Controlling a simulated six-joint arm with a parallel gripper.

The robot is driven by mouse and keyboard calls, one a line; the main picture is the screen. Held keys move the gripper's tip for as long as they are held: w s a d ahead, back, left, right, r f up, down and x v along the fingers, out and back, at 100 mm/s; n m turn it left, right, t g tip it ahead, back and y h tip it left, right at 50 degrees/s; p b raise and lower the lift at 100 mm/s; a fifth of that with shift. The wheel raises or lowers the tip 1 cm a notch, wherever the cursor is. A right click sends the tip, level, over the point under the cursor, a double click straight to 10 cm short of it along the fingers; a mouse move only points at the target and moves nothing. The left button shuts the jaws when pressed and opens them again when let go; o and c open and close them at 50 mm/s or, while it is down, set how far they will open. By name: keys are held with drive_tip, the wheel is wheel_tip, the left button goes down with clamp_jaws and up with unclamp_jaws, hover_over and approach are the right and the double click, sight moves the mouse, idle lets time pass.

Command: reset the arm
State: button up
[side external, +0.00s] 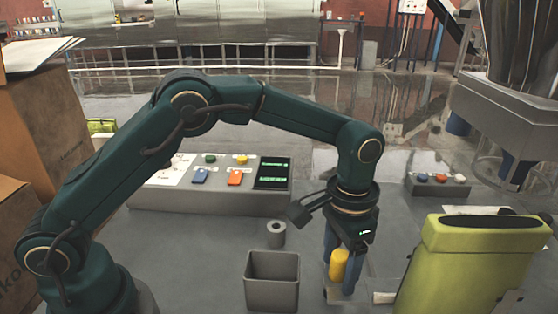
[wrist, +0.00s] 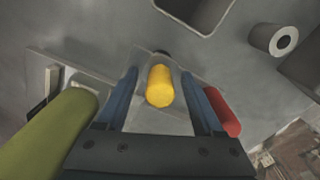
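My gripper (side external: 339,276) points down at the right of the table in the side external view, with its blue fingers on either side of a yellow cylinder (side external: 338,262). In the wrist view my gripper (wrist: 161,76) is open. The yellow cylinder (wrist: 160,88) lies between the fingers in the picture, with a visible gap to each finger. It appears above a pale plate (wrist: 150,124). Whether its lower end touches the plate is hidden.
A grey open bin (side external: 271,290) and a grey ring (side external: 276,234) stand to the left. A button console (side external: 210,198) is behind. A green-yellow container (side external: 455,270) is close on the right. A red cylinder (wrist: 223,112) lies beside the right finger in the wrist view.

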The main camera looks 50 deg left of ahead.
sight(342, 254)
wheel_tip(342, 254, up, 5)
drive_tip(key=shift+f, duration=0.15)
drive_tip(key=s+a+r+n+t, duration=0.3)
drive_tip(key=s+a+r+t, duration=0.15)
drive_tip(key=a+r, duration=0.65)
drive_tip(key=s+a+f+n+t, duration=0.1)
drive_tip(key=s+f, duration=0.3)
drive_tip(key=s, duration=0.8)
drive_tip(key=shift+a+f+n, duration=0.3)
drive_tip(key=shift+a+f, duration=0.05)
drive_tip(key=shift+a, duration=0.3)
